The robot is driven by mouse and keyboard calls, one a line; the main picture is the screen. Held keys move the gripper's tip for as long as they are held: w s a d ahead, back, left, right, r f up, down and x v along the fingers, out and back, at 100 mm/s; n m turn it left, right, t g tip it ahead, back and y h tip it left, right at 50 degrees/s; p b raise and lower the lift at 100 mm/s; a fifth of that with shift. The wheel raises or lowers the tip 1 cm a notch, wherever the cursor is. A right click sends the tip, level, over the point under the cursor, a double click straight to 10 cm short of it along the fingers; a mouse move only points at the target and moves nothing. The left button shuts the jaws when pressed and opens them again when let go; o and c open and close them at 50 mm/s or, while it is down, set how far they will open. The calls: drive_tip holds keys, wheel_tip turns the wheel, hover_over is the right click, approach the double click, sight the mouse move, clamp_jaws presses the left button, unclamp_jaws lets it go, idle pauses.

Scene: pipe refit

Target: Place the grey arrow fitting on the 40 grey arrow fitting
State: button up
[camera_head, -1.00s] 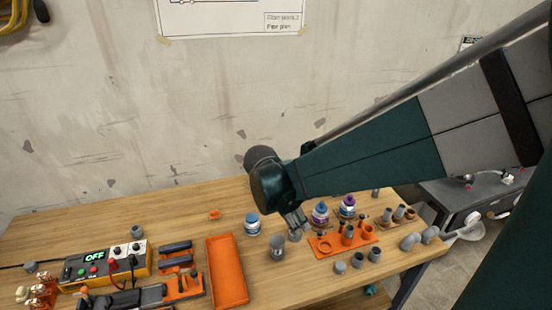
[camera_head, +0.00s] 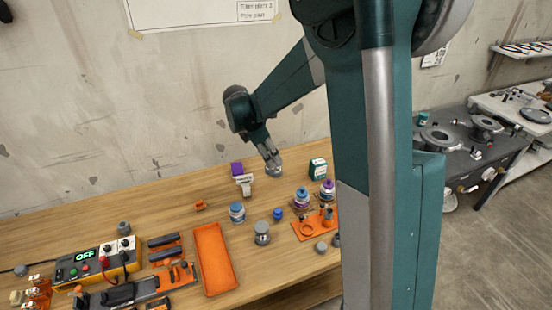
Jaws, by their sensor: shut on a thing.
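My gripper (camera_head: 269,156) hangs above the rear part of the workbench, pointing down and slightly right. It is shut on a small grey fitting (camera_head: 274,171), held clear of the bench top. Another grey fitting (camera_head: 262,233) stands upright on the bench, nearer the camera and below the gripper in the picture. No arrow or number can be read on either fitting, so I cannot tell which is marked 40. More small grey fittings (camera_head: 322,247) stand near the orange holder, partly hidden by my arm.
A blue-and-white jar (camera_head: 237,212) and a blue cap (camera_head: 278,214) flank the standing fitting. An orange tray (camera_head: 213,258) lies left; an orange holder (camera_head: 306,230) lies right. My arm blocks the bench's right end.

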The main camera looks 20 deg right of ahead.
drive_tip(key=w+d+p, duration=0.2)
drive_tip(key=w+d, duration=0.2)
drive_tip(key=w, duration=0.4)
drive_tip(key=w+d+m+p, duration=0.1)
drive_tip(key=w+d+p, duration=0.2)
drive_tip(key=w, duration=0.6)
drive_tip(key=d, duration=0.2)
drive_tip(key=shift+d+r, duration=0.2)
drive_tip(key=shift+d, duration=0.1)
wheel_tip(320, 180, down, 6)
drive_tip(key=shift+f, duration=0.15)
drive_tip(key=shift+f, duration=0.1)
drive_tip(key=shift+f, duration=1.75)
drive_tip(key=shift+f, duration=0.15)
